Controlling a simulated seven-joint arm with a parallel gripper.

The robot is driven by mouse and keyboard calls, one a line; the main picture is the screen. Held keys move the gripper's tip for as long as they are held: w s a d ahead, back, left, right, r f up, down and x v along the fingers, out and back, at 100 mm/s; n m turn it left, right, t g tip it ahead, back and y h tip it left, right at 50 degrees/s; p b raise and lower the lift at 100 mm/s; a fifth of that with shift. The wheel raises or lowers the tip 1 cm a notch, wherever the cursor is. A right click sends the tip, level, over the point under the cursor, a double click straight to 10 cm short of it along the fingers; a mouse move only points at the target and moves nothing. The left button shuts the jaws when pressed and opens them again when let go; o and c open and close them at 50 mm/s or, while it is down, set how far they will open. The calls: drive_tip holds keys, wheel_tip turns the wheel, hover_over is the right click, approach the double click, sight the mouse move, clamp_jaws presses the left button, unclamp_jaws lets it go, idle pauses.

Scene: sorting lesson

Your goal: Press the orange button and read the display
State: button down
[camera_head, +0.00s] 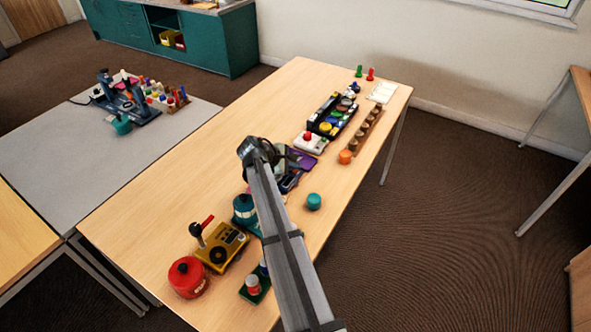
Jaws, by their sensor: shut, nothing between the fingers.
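My arm reaches up from the bottom edge over the wooden table (150,205). The dark end of it, with my gripper (258,151), is above the middle of the table; it is shut and empty, and its fingertips are hard to make out. A small round orange piece (345,157) stands on the table to the right of my gripper, apart from it. I cannot tell whether it is the orange button. A white box with a red button (308,139) stands behind it. No display can be clearly picked out; my arm hides part of the table.
A yellow device with a lever (221,250), a red pot (187,277) and a teal cylinder (314,201) stand near my arm. A dark tray of coloured parts (332,117) and a brown rack (362,134) lie farther back. The table's left side is clear.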

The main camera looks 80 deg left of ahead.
sight(294, 171)
drive_tip(key=shift+f, duration=0.2)
drive_tip(key=shift+r, duration=0.15)
idle(0.4)
drive_tip(key=shift+r, duration=0.75)
drive_tip(key=shift+r, duration=2.5)
